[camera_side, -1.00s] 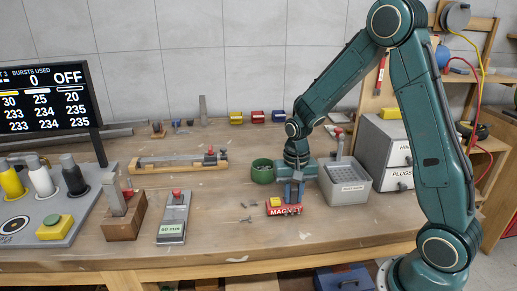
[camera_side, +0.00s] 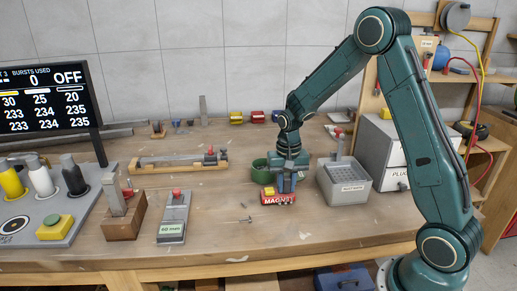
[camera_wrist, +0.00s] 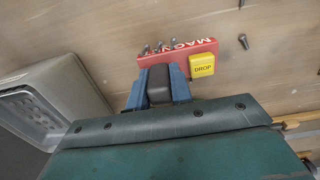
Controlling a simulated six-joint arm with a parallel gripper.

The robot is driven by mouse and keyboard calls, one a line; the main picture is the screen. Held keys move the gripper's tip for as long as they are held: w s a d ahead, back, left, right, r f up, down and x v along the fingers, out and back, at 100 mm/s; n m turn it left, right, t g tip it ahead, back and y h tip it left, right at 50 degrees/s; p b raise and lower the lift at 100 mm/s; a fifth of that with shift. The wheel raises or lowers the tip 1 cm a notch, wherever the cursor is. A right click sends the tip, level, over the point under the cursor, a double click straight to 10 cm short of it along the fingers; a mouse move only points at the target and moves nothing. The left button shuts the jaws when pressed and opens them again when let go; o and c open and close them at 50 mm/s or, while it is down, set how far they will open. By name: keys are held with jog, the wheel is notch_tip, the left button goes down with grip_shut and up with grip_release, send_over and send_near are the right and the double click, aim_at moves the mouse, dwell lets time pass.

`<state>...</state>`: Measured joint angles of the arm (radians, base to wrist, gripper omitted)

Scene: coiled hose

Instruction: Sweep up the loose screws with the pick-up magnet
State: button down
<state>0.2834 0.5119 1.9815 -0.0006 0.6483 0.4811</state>
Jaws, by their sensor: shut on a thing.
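The pick-up magnet (camera_side: 272,201) is a red bar marked MAGNET with a yellow DROP button (camera_wrist: 202,65). My gripper (camera_side: 286,186) is shut on it, with blue fingers (camera_wrist: 159,88) around its dark grip in the wrist view. Several screws (camera_wrist: 160,47) show along the magnet's edge in the wrist view and appear to cling to it. A loose screw (camera_wrist: 243,41) lies on the bench beside the magnet. In the side view small loose screws (camera_side: 245,220) lie on the bench left of and in front of the magnet. I cannot tell whether the magnet touches the bench.
A green bowl (camera_side: 259,174) stands just behind and left of the magnet. A grey bin (camera_side: 347,188) stands close on its right. A grey device with a red knob (camera_side: 173,218) and a wooden block (camera_side: 124,226) stand at the left. The front bench is clear.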

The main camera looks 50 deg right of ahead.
jog(key=shift+w+d, duration=0.15)
jog(key=shift+w, duration=0.05)
dwell(0.3)
jog(key=shift+s+a, duration=0.6)
jog(key=shift+a, duration=0.4)
jog(key=shift+s+a, duration=0.6)
jog(key=shift+a, duration=0.35)
jog(key=shift+s+a, duration=0.6)
jog(key=shift+a, duration=0.4)
jog(key=shift+w, duration=0.1)
jog(key=shift+w+d, duration=0.65)
jog(key=shift+w, duration=0.5)
jog(key=shift+w+d, duration=0.6)
jog(key=shift+w, duration=0.55)
jog(key=shift+w+d, duration=0.65)
jog(key=shift+w, duration=0.5)
jog(key=shift+a, duration=0.1)
jog(key=shift+w+a, duration=0.35)
jog(key=shift+a, duration=0.5)
jog(key=shift+w+a, duration=0.3)
jog(key=shift+a, duration=0.5)
jog(key=shift+s+a, duration=0.1)
jog(key=shift+a, duration=0.05)
jog(key=shift+s+a, duration=0.5)
jog(key=shift+a, duration=0.35)
jog(key=shift+s+a, duration=0.45)
jog(key=shift+a, duration=0.4)
jog(key=shift+s+a, duration=0.5)
jog(key=shift+a, duration=0.35)
